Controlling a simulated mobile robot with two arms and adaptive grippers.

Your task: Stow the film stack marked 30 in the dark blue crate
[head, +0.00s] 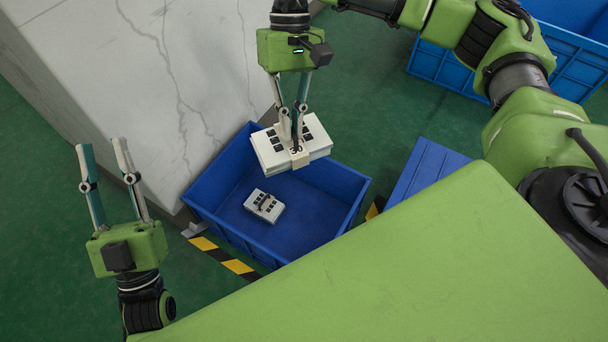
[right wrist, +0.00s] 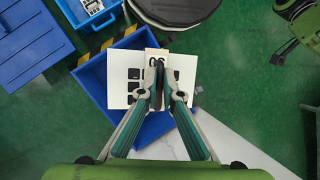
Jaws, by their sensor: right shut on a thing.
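The film stack marked 30 (head: 268,153) is a thick white block with dark key squares and a pale band bearing the number. My right gripper (head: 297,143) is shut on its band and holds it above the far part of the dark blue crate (head: 340,183). In the right wrist view the stack (right wrist: 120,72) is between my fingers (right wrist: 160,98), over the crate (right wrist: 93,82). A smaller white stack (head: 264,206) lies on the crate floor; its marking is unreadable. My left gripper (head: 103,145) is open and empty, left of the crate.
A pale marbled block (head: 150,80) stands beside the crate. Black and yellow striping (head: 222,256) runs along its near side. A flat blue surface (head: 430,170) is to the right, and a brighter blue crate (head: 450,70) is farther back. Green floor lies between.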

